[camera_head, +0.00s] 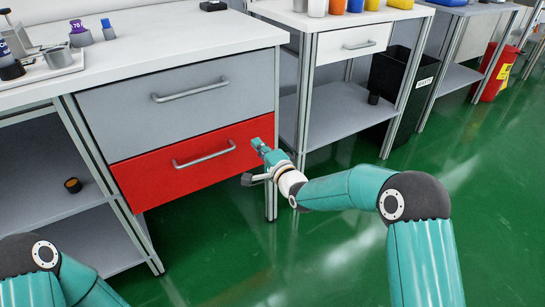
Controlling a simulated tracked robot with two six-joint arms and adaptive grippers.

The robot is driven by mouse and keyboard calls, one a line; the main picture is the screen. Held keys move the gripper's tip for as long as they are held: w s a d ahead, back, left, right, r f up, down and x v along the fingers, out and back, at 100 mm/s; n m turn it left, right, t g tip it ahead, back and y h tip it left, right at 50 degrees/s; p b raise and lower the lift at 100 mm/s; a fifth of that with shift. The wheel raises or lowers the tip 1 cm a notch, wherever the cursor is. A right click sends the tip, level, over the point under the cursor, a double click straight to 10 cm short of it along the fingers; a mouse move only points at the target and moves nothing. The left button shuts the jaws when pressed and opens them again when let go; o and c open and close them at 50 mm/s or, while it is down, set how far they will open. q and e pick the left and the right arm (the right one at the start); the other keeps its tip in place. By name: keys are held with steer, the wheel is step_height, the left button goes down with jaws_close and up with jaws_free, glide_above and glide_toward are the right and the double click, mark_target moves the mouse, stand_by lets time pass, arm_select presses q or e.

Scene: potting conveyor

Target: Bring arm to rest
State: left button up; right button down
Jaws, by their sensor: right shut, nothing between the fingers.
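My right arm comes in from the lower right and reaches to the middle of the camera_head view. Its gripper (259,147) is shut and empty, in front of the right end of a red drawer (140,181). I cannot tell whether it touches the drawer front. The red drawer looks closed, and its grey handle (204,154) is to the left of the gripper. At the lower left only part of my left arm shows, and its gripper is out of view.
A grey drawer (130,110) is above the red one, under a white worktop (170,45). A second bench with a shelf (340,105) stands to the right, near a black bin (388,72) and a red bin (493,80). The green floor (300,265) is open in front.

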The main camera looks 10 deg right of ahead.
steer(key=p+v, duration=0.1)
steer(key=v, duration=0.5)
steer(key=s+d+f+g+h, duration=0.15)
steer(key=s+f, duration=0.25)
steer(key=f, duration=0.4)
steer(key=s+d+f+g, duration=0.2)
steer(key=s+f+g, duration=0.1)
steer(key=s+f, duration=0.3)
steer(key=s+d+f+g+h, duration=0.1)
steer(key=s+f+g, duration=0.2)
steer(key=f, duration=0.6)
steer(key=s+a+f+n+g, duration=0.1)
steer(key=s+f+n+g, duration=0.25)
steer(key=s, duration=0.45)
steer(key=s+f+n+g, duration=0.2)
steer(key=s+n, duration=0.2)
steer(key=s, duration=0.4)
steer(key=s+a+f+n+g, duration=0.1)
steer(key=s+f+n+g, duration=0.25)
steer(key=s, duration=0.55)
step_height(320, 180, up, 38)
steer(key=p, duration=3.7)
steer(key=shift+w+d+n, duration=0.2)
steer(key=shift+n, duration=0.2)
